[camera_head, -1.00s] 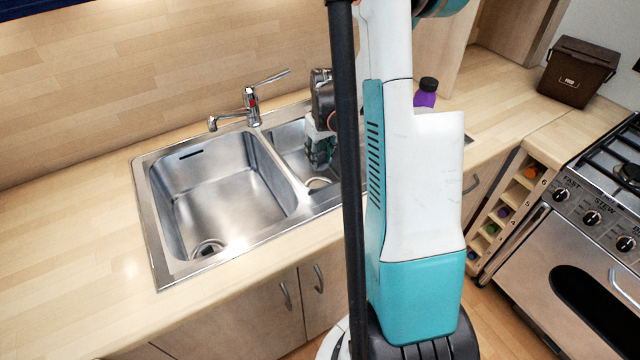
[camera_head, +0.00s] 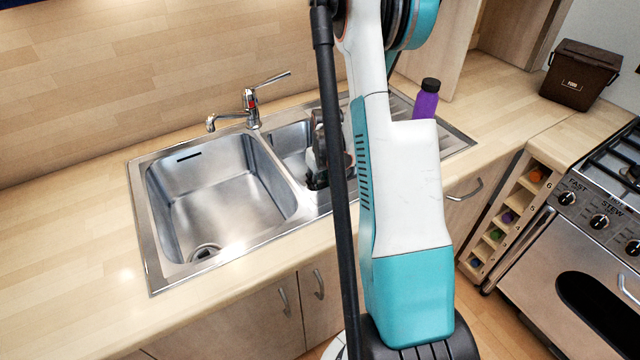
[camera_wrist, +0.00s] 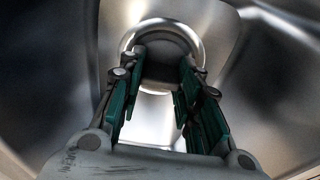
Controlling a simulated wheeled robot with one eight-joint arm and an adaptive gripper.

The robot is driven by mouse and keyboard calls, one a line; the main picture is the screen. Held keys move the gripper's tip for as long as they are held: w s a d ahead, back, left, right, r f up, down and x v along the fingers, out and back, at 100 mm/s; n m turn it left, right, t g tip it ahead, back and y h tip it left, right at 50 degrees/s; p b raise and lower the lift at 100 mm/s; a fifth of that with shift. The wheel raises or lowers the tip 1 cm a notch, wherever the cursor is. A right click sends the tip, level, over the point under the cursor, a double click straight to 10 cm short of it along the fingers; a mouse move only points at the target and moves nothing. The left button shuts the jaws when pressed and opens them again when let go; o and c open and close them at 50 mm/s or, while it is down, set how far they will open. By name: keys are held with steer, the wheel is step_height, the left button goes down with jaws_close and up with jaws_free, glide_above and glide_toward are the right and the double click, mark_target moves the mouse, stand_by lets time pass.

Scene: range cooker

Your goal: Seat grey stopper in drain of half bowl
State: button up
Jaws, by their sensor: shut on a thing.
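My gripper (camera_wrist: 162,60) reaches down into the half bowl (camera_head: 284,143), the small right-hand basin. Its green-padded fingers are apart but shut on the grey stopper (camera_wrist: 166,68), a dark round piece between the fingertips in the wrist view. The bright drain ring (camera_wrist: 198,42) of the half bowl surrounds the stopper and fingertips in that view. I cannot tell whether the stopper touches the drain or hangs just above it. In the head view my gripper (camera_head: 316,180) shows low in the bowl, partly behind my arm, and hides the drain and stopper.
The large left basin (camera_head: 215,195) is empty, with its own drain (camera_head: 205,252). A chrome tap (camera_head: 252,108) stands behind the sink. A purple bottle (camera_head: 426,100) stands by the drainer at right. A brown bin (camera_head: 580,73) and the cooker (camera_head: 590,250) are farther right.

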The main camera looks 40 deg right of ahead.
steer(key=shift+f, duration=0.2)
steer(key=o, duration=1)
steer(key=shift+c, duration=0.2)
steer(key=shift+r, duration=0.15)
step_height(320, 180, up, 12)
steer(key=s+p, duration=0.1)
steer(key=p, duration=0.2)
steer(key=shift+s+a+p, duration=0.15)
steer(key=shift+s+p, duration=0.15)
